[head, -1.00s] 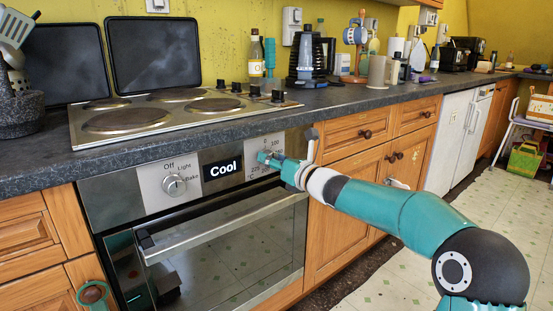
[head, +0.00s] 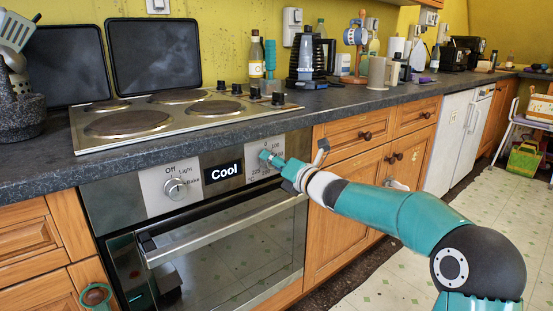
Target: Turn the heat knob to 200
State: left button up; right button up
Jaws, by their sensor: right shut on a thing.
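The heat knob is hidden behind my right gripper (head: 266,156), at the right end of the oven's control panel (head: 144,184). Parts of its printed scale (head: 276,145) show around the fingers, with 100 at the upper right. The knob's pointer cannot be seen.
The oven door handle (head: 215,232) runs just below the panel. The worktop edge (head: 230,133) overhangs above, with the hob (head: 160,122) on it. Wooden cabinets (head: 340,205) stand right of the oven, behind my forearm.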

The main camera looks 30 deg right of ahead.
jog(key=m, duration=0.1)
jog(key=m+p, duration=0.1)
jog(key=m, duration=0.2)
jog(key=shift+d+f+m+p, duration=0.1)
jog(key=shift+f+m+p, duration=0.2)
jog(key=shift+p, duration=0.05)
jog(key=m+p, duration=0.1)
jog(key=m, duration=0.2)
jog(key=shift+m+p, duration=0.3)
jog(key=shift+m, duration=0.1)
jog(key=m+p, duration=0.1)
jog(key=m, duration=0.2)
jog(key=shift+f+m+p, duration=0.1)
jog(key=shift+m+p, duration=0.2)
jog(key=shift+p, duration=0.1)
jog(key=m+p, duration=0.2)
jog(key=m, duration=0.2)
jog(key=shift+m, duration=0.3)
jog(key=m+p, duration=0.2)
jog(key=m, duration=0.1)
jog(key=shift+f+m, duration=0.1)
jog(key=shift+m, duration=0.2)
jog(key=m+p, duration=0.2)
jog(key=m, duration=0.1)
jog(key=m+p, duration=0.2)
jog(key=m, duration=0.2)
jog(key=shift+a, duration=0.2)
jog(key=shift+s+f+m+p, duration=0.1)
jog(key=shift+m+p, duration=0.45)
jog(key=shift+m, duration=0.75)
